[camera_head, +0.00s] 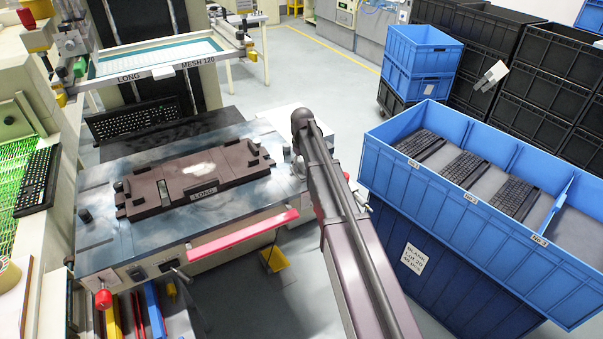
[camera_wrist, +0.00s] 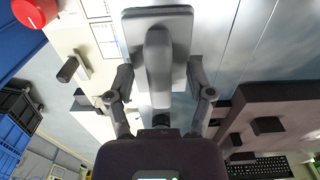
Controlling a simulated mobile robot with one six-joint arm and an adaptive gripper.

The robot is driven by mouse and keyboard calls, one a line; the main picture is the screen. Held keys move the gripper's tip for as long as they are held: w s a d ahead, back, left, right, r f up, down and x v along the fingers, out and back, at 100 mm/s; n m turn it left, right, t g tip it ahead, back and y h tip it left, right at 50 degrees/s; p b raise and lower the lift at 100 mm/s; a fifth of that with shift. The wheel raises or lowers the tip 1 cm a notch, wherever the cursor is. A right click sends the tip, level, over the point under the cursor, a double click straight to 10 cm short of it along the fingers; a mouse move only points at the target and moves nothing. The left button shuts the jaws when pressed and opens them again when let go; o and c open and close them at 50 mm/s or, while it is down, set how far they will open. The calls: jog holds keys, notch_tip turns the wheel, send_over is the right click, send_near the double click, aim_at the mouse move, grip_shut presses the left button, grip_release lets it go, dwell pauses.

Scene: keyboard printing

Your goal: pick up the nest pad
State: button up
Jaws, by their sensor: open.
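A grey rounded pad with a raised bar handle, which I take for the nest pad (camera_wrist: 181,18), shows in the wrist view. It lies on the light tabletop in front of my gripper. My gripper (camera_wrist: 160,80) is open. One finger is on each side of the handle, with visible gaps between handle and fingers. I cannot tell how far the tips reach down beside it. In the head view my arm hides the pad and most of my gripper (camera_head: 304,120).
Left of my arm, the brown nest plate (camera_head: 165,191) marked LONG lies on the machine table (camera_head: 105,240), with a white smear. A red knob (camera_wrist: 35,10) stands near the pad. A blue divided bin (camera_head: 400,185) with keyboards is at right. A print screen (camera_head: 155,55) is behind.

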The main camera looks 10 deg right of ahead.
aim_at(302, 163)
dwell(0.5)
grip_shut()
jog(key=shift+r, duration=0.25)
notch_tip(302, 163, up, 2)
jog(key=p, duration=0.2)
jog(key=shift+p, duration=0.3)
jog(key=shift+r+p, duration=0.85)
jog(key=shift+r, duration=0.05)
jog(key=s+a, duration=0.3)
jog(key=s, duration=0.4)
jog(key=s+a, duration=0.4)
jog(key=s, duration=0.3)
jog(key=shift+s+a+r+p, duration=0.15)
jog(key=shift+r+p, duration=0.2)
jog(key=shift+p, duration=0.05)
